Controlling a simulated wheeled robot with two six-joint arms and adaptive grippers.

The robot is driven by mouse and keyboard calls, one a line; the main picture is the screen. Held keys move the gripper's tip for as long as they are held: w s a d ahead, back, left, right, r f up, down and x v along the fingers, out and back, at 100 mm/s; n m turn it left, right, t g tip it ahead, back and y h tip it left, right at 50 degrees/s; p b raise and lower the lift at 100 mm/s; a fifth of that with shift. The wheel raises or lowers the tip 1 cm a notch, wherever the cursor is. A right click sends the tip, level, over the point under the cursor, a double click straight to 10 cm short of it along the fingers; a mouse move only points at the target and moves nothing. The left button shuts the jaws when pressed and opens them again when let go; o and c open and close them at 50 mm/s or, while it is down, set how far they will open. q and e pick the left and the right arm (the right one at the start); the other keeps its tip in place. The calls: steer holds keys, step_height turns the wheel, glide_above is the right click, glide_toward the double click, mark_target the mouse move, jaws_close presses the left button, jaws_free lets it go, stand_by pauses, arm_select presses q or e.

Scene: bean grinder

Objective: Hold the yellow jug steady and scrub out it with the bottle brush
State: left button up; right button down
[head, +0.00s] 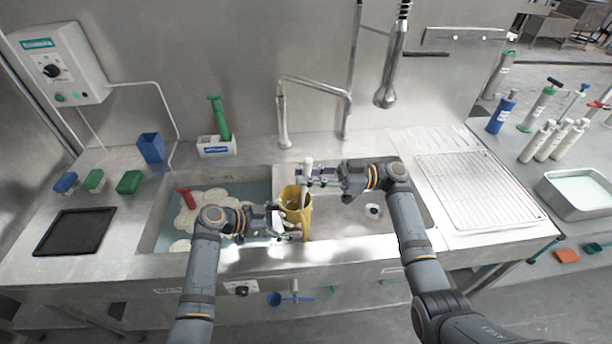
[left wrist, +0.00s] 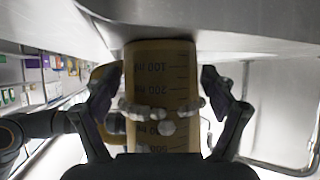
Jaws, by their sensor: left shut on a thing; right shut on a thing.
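The yellow jug (head: 293,199) stands upright at the divider between the two sink basins. My left gripper (head: 288,226) is shut on the jug low on its body. In the left wrist view the jug (left wrist: 160,75) shows its measuring marks between the fingers of my left gripper (left wrist: 161,108). My right gripper (head: 311,177) is above the jug's mouth, shut on the pale handle of the bottle brush (head: 307,163). The handle runs down toward the jug's mouth. The bristles are hidden, so I cannot tell how deep they sit.
The left basin (head: 255,187) holds foamy water and a red-handled tool (head: 187,197). The right basin (head: 355,226) looks empty around its drain. A faucet (head: 284,115) and a hanging sprayer (head: 388,90) stand behind. A wire rack (head: 475,190) lies at right, a black tray (head: 75,231) at left.

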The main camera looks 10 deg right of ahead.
steer(key=shift+w+a+r, duration=0.15)
steer(key=shift+w+a, duration=0.3)
steer(key=shift+w, duration=0.25)
step_height(320, 180, up, 16)
steer(key=shift+f, duration=0.2)
stand_by(0.7)
stand_by(0.7)
arm_select(q)
steer(key=o, duration=0.7)
steer(key=v, duration=1.2)
